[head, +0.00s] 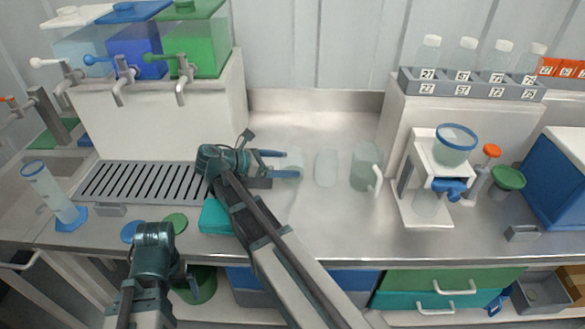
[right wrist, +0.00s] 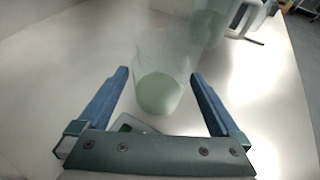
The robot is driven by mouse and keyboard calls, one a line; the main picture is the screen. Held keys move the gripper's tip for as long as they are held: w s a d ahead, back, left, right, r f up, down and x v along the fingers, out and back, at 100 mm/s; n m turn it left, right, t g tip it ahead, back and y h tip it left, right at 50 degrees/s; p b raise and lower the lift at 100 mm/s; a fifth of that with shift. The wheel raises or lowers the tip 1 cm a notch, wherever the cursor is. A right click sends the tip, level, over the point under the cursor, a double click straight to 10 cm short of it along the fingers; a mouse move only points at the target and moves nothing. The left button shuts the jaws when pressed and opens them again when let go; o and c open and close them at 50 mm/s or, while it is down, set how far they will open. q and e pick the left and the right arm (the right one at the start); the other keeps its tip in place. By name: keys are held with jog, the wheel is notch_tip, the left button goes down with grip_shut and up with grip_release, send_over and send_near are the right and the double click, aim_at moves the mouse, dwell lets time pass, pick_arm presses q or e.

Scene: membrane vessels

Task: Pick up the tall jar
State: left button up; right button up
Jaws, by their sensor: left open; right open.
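Three clear glass vessels stand in a row on the steel counter. The left one, a handleless jar (head: 293,172), is nearest my right gripper. The middle one is another handleless jar (head: 326,168), and the right one is a jug with a white handle (head: 362,168). I cannot tell surely which is the tall jar. My right gripper (head: 277,168) is open, its blue fingers pointing right at the left jar. In the right wrist view this jar (right wrist: 160,85) shows between and beyond the spread fingertips, not gripped. My left gripper (head: 183,278) is open and empty at the counter's front edge.
A slotted drain grate (head: 140,183) lies left under three coloured tanks with taps. A teal block (head: 214,217) sits by my right arm. A white stand with a funnel (head: 428,190) and a bottle rack (head: 470,86) are at right. The counter before the jug is clear.

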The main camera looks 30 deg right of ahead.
aim_at(291, 159)
jog(key=b+x, duration=0.1)
jog(key=x, duration=0.2)
jog(key=shift+d, duration=0.15)
jog(key=c, duration=1.2)
jog(key=shift+r, duration=0.2)
jog(key=shift+r+p, duration=0.55)
jog(key=shift+p, duration=0.3)
notch_tip(291, 159, up, 3)
jog(key=p, duration=0.3)
jog(key=shift+s+a+f+b, duration=0.15)
jog(key=shift+s+a+b, duration=0.05)
jog(key=shift+s, duration=0.4)
jog(key=shift+s+a+f+b, duration=0.15)
jog(key=shift+s+a, duration=0.1)
jog(key=shift+s, duration=0.35)
jog(key=s+a, duration=0.2)
jog(key=s, duration=0.4)
jog(key=s+a+r+p, duration=0.1)
jog(key=s+a, duration=0.2)
jog(key=s, duration=0.3)
jog(key=shift+s+a, duration=0.2)
jog(key=shift+a, duration=0.1)
jog(key=shift+r, duration=0.1)
